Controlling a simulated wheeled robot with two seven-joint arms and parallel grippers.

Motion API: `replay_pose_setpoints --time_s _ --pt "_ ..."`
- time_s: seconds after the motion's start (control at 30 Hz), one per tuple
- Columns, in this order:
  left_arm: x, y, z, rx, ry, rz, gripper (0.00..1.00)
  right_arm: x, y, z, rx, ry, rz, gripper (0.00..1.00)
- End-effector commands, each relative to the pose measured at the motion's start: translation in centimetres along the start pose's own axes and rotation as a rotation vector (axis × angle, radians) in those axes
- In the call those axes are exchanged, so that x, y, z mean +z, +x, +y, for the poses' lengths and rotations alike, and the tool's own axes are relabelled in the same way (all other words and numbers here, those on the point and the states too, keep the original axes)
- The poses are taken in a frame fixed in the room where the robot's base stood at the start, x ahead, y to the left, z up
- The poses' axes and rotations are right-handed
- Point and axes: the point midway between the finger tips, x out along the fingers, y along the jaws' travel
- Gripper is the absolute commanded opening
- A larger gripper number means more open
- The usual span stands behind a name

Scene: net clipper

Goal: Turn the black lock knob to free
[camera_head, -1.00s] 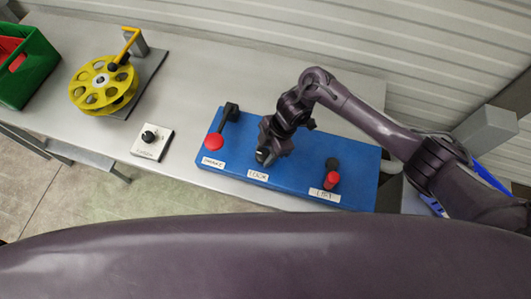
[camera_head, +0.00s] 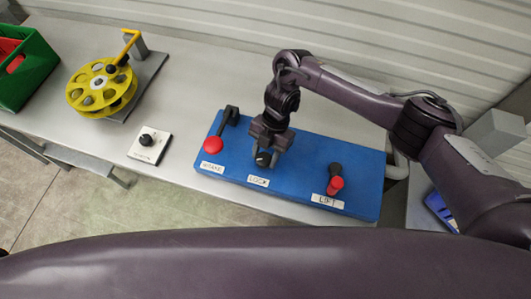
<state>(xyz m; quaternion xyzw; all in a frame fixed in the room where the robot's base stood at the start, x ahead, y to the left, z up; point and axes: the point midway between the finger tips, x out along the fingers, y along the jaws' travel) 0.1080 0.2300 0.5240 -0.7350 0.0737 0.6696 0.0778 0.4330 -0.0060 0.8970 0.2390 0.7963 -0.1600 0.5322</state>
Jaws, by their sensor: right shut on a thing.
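The blue control board (camera_head: 299,172) lies on the grey bench, with labels reading LOCK (camera_head: 258,181) and LIFT (camera_head: 327,202) and one at the left too small to read surely. My right gripper (camera_head: 264,160) points down behind the LOCK label, at the black lock knob's place. It is shut on the knob, which the fingers mostly hide, so I cannot tell its angle. My left gripper is not in view.
A red-knobbed lever (camera_head: 214,146) stands just left of my right gripper. Another red-ended lever (camera_head: 335,184) stands to its right. A white box with a black knob (camera_head: 149,144), a yellow reel (camera_head: 100,88) and a green crate (camera_head: 27,66) are farther left.

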Motion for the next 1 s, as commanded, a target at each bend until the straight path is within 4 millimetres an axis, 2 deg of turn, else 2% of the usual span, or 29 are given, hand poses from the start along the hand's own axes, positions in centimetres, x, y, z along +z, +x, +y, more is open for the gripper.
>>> replay_pose_setpoints --time_s 0.43,0.47,0.6,0.87,1.0 --pt "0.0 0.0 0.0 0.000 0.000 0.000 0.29 0.1 -0.1 0.0 -0.002 -0.007 -0.003 0.20" --pt "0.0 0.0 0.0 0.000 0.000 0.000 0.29 0.1 -0.1 0.0 -0.002 -0.007 -0.002 0.47" --pt "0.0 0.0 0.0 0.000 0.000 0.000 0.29 0.1 -0.1 0.0 -0.002 -0.007 -0.002 0.65" --pt "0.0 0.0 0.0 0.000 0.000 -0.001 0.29 0.0 -0.1 0.0 -0.002 -0.007 -0.001 0.65" --pt "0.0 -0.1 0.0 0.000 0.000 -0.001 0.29 0.1 -1.4 0.1 0.000 -0.009 -0.004 0.65"
